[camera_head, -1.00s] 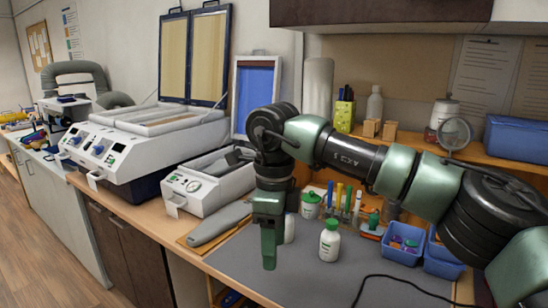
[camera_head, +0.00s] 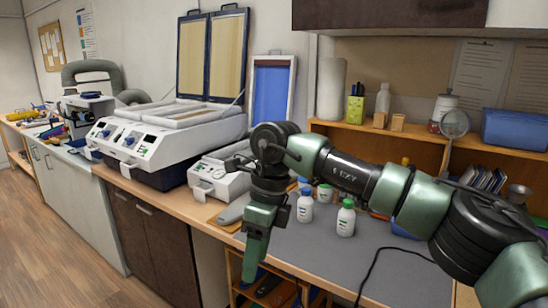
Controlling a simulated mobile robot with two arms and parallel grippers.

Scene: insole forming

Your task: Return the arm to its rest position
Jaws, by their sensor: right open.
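My right arm (camera_head: 400,190) comes in from the right, green and black, and reaches across the bench. Its gripper (camera_head: 254,262) hangs fingers down at the bench's front edge, empty. It is seen nearly edge-on, so the gap between the fingers barely shows. It touches no object that I can see. My left gripper is not in view.
White bottles with blue (camera_head: 305,206) and green (camera_head: 346,218) caps stand on the grey mat (camera_head: 330,255), close right of the gripper. A white machine (camera_head: 220,181) and a larger one with raised lid (camera_head: 165,140) stand left. A wooden shelf (camera_head: 415,145) is behind the arm.

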